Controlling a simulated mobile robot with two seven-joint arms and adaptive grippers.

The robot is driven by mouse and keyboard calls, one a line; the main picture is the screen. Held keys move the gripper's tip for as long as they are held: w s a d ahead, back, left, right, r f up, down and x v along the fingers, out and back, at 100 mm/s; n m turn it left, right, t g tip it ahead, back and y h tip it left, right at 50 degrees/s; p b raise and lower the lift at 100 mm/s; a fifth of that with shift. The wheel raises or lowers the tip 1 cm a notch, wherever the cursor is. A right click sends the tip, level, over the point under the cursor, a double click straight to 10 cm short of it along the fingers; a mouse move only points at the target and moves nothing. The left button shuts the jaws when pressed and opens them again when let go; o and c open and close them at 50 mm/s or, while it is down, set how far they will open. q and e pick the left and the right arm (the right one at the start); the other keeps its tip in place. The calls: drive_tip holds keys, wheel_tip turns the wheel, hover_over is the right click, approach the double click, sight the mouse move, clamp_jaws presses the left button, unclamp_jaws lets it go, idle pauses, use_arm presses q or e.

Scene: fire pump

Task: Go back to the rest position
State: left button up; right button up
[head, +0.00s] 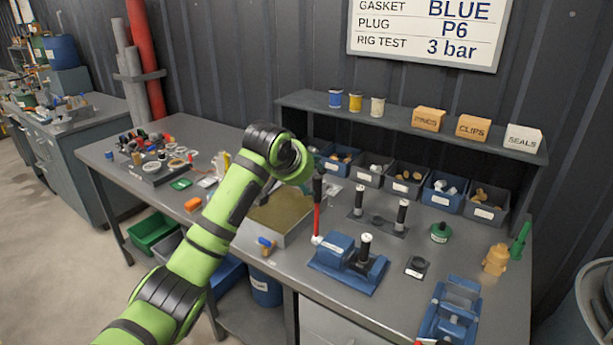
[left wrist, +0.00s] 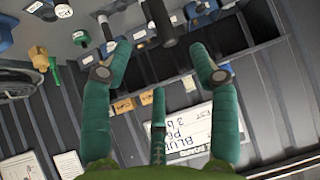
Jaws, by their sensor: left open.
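My left arm reaches in from the lower left of the head view. My left gripper (head: 318,168) is mostly hidden behind its own wrist, close to the upper end of an upright lever (head: 317,212) with a black grip and red shaft. In the left wrist view the gripper (left wrist: 161,72) shows its green fingers spread wide with nothing between their tips. The black grip (left wrist: 160,18) shows beyond the fingertips. The lever's foot is beside the blue pump unit (head: 336,250) on the bench. My right gripper is not clearly seen.
Parts bins (head: 408,182) line the back under a shelf (head: 390,122). A sign (head: 425,30) hangs above.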

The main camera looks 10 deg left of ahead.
use_arm(q)
drive_tip(key=shift+f, duration=0.1)
drive_tip(key=s+d+f+g, duration=0.1)
drive_tip(key=s+f, duration=0.8)
drive_tip(key=f, duration=0.2)
drive_tip(key=s+d+f+g, duration=0.1)
drive_tip(key=s+f+g, duration=0.1)
drive_tip(key=s+f, duration=0.75)
drive_tip(key=s+a+f+g, duration=0.1)
drive_tip(key=s+a+f, duration=0.15)
drive_tip(key=s, duration=0.65)
drive_tip(key=s+a+f+g+y, duration=0.1)
drive_tip(key=s+f, duration=0.3)
drive_tip(key=s, duration=0.5)
drive_tip(key=s+a+f+g, duration=0.1)
drive_tip(key=s+a+f, duration=0.15)
drive_tip(key=s, duration=0.55)
wheel_tip(320, 180, down, 24)
drive_tip(key=s+g+b, duration=0.1)
drive_tip(key=s, duration=0.1)
drive_tip(key=s+a+f+g, duration=0.1)
drive_tip(key=s+a+f, duration=0.1)
drive_tip(key=s+f, duration=1.3)
drive_tip(key=shift+s+y+b, duration=0.3)
drive_tip(key=shift+s+b, duration=0.1)
drive_tip(key=shift+s, duration=0.15)
